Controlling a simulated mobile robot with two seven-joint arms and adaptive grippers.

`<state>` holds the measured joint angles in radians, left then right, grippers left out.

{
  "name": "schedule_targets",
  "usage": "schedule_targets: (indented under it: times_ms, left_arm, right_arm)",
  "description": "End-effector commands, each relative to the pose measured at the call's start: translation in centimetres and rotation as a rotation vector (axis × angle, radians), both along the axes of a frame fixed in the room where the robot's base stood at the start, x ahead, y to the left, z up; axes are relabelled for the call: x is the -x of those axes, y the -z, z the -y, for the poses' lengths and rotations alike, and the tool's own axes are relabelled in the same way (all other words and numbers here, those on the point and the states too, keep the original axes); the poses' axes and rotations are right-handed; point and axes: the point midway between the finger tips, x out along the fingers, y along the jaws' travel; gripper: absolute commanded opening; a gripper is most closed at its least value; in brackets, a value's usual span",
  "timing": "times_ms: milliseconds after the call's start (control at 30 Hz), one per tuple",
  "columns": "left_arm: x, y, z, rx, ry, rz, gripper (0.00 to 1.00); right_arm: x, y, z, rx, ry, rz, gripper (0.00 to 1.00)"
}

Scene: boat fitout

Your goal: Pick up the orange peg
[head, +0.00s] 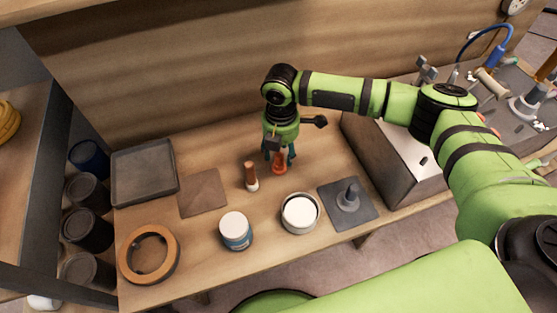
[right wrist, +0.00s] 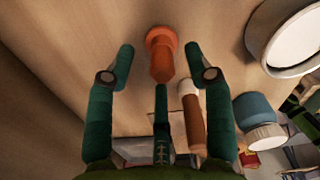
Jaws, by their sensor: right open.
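The orange peg (head: 280,166) stands on the wooden bench, with a wider flange at its base. My right gripper (head: 279,155) is directly above it in the head view, partly covering its top. The fingers are open, with a gap on each side of the peg, and hold nothing. My left gripper is not in view.
Close by stand a brown-handled tool (head: 251,176), a white-lidded jar (head: 236,231), a white round tin (head: 300,213) and a grey plate with a post (head: 348,198). A grey tray (head: 145,172), a flat brown square (head: 202,193) and an orange ring (head: 149,254) lie left. A grey cabinet (head: 392,152) bounds the right.

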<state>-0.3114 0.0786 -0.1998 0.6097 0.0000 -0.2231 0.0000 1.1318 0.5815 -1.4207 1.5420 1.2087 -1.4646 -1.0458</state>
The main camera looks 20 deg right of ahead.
Motion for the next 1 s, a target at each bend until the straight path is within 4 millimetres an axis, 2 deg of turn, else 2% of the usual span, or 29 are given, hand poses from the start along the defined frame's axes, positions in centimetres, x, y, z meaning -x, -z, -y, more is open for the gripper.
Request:
schedule_targets:
  times_ms: [233, 400, 533, 600, 667, 1000]
  left_arm:
    - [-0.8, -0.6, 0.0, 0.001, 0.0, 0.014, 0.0]
    - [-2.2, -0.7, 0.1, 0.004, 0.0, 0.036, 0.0]
    - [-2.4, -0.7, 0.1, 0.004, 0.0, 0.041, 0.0]
    - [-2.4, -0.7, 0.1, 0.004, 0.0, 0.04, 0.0]
    - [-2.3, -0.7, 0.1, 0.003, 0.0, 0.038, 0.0]
    - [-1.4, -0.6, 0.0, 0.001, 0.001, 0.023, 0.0]
  right_arm:
    - [0.3, 3.5, -0.4, 0.0, 0.0, -0.001, 0.53]
    - [0.3, 4.1, -0.4, 0.001, 0.0, 0.0, 0.53]
    - [0.3, 4.0, -0.4, 0.0, 0.0, -0.001, 0.53]
    - [0.3, 4.0, -0.4, 0.0, 0.0, -0.001, 0.25]
    - [0.3, 4.0, -0.4, 0.0, 0.0, -0.001, 0.04]
    - [0.3, 4.0, -0.4, 0.001, 0.0, 0.0, 0.03]
